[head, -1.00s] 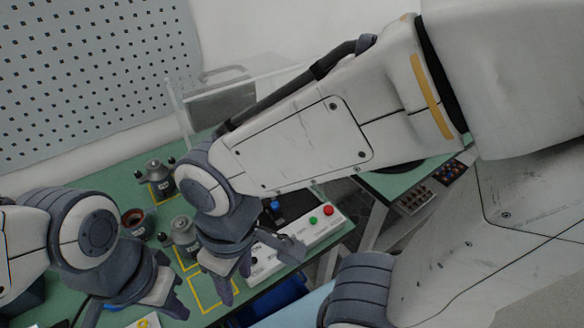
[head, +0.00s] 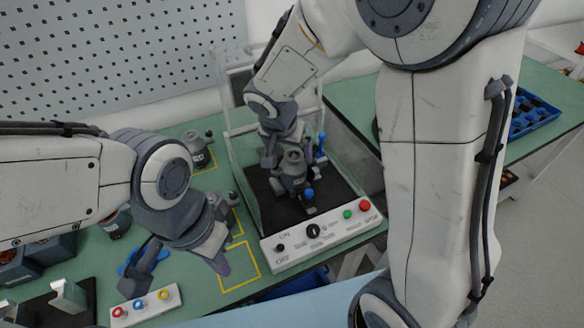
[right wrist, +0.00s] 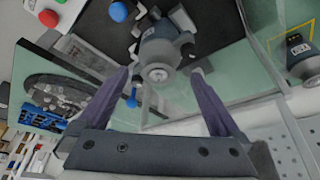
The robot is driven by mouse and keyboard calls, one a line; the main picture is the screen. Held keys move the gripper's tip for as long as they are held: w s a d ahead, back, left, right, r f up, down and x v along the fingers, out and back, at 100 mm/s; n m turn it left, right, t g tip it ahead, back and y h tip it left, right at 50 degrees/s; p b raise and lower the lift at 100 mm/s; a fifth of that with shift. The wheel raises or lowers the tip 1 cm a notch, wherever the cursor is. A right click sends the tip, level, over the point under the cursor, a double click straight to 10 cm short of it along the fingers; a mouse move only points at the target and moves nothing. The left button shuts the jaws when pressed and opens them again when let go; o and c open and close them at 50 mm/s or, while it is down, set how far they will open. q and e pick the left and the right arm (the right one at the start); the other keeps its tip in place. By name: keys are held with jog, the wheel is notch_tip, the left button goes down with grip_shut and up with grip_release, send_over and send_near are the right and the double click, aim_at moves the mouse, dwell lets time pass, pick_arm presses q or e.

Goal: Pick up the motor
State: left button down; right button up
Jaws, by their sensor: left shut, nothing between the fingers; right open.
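A dark grey motor (head: 293,172) stands upright on the black floor of the clear-walled test box. My right gripper (head: 286,156) is inside the box, close above it. In the right wrist view the motor (right wrist: 160,50) shows between the open, spread fingers of my right gripper (right wrist: 161,80); I cannot tell whether they touch it. A second grey motor (head: 197,150) stands on a yellow-outlined square at the back of the green table. My left gripper (head: 218,264) is shut and empty, low over the table, left of the box.
The box has a front control panel (head: 325,232) with knobs and green and red buttons. Blue-tipped clamps (head: 321,143) stand beside the motor. A small button panel (head: 146,305) lies at front left. An empty yellow square (head: 240,268) is left of the box.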

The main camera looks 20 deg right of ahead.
aim_at(293, 165)
jog(key=x, duration=0.8)
jog(key=shift+s+a+f, duration=0.1)
jog(key=shift+s+f, duration=0.1)
jog(key=shift+f, duration=0.1)
jog(key=c, duration=1.3)
jog(key=shift+r, duration=0.1)
grip_shut()
